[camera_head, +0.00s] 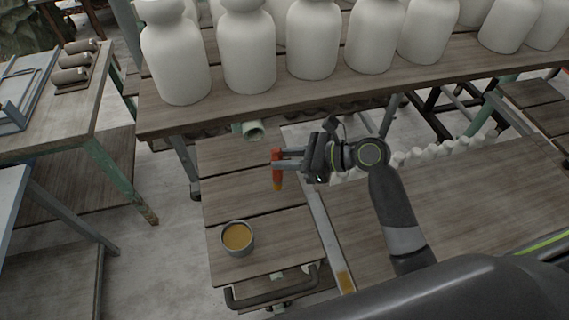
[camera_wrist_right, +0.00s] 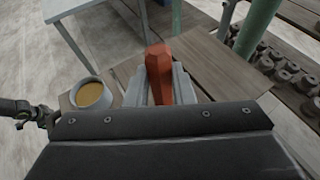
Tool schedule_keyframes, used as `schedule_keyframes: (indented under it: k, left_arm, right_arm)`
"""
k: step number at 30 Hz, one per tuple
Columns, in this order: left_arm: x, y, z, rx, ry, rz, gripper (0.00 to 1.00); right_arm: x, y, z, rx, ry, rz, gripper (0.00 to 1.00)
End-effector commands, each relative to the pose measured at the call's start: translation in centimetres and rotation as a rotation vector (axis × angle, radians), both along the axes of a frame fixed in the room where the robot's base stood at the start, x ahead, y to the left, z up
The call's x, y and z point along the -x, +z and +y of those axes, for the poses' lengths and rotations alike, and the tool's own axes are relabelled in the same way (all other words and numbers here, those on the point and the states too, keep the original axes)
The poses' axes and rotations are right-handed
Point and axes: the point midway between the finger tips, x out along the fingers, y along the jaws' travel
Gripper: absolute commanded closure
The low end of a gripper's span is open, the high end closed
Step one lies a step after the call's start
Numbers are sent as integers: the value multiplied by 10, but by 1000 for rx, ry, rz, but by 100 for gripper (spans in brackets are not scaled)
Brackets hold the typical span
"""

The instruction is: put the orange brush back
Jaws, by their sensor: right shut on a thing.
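The orange brush (camera_head: 277,171) is held upright between the fingers of my right gripper (camera_head: 279,160), which is shut on it. It hangs over the small wooden cart top (camera_head: 225,195), and I cannot tell how far above the boards its lower end is. In the right wrist view the brush (camera_wrist_right: 158,75) stands between the pale fingertips (camera_wrist_right: 160,88). A round grey cup with tan contents (camera_head: 237,238) stands on the cart, in front and to the left of the brush; it also shows in the right wrist view (camera_wrist_right: 91,95). My left gripper is not in view.
A green cup-like tube (camera_head: 249,130) is at the cart's back edge, close to the shelf. Several white jars (camera_head: 312,40) stand on the wooden shelf (camera_head: 300,95) behind. A dark handle (camera_head: 270,296) is at the cart's front. The boards around the cup are clear.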

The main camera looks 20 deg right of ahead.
Motion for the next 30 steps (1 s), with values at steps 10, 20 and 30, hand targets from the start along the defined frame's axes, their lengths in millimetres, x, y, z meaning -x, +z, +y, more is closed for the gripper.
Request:
schedule_keyframes:
  k: [10,20,30]
  left_arm:
    - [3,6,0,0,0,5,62]
    - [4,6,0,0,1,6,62]
    - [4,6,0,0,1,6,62]
  right_arm:
    - [-1,-32,3,-1,1,4,100]
    - [-1,-36,3,0,1,0,100]
    - [-1,-38,3,1,1,1,56]
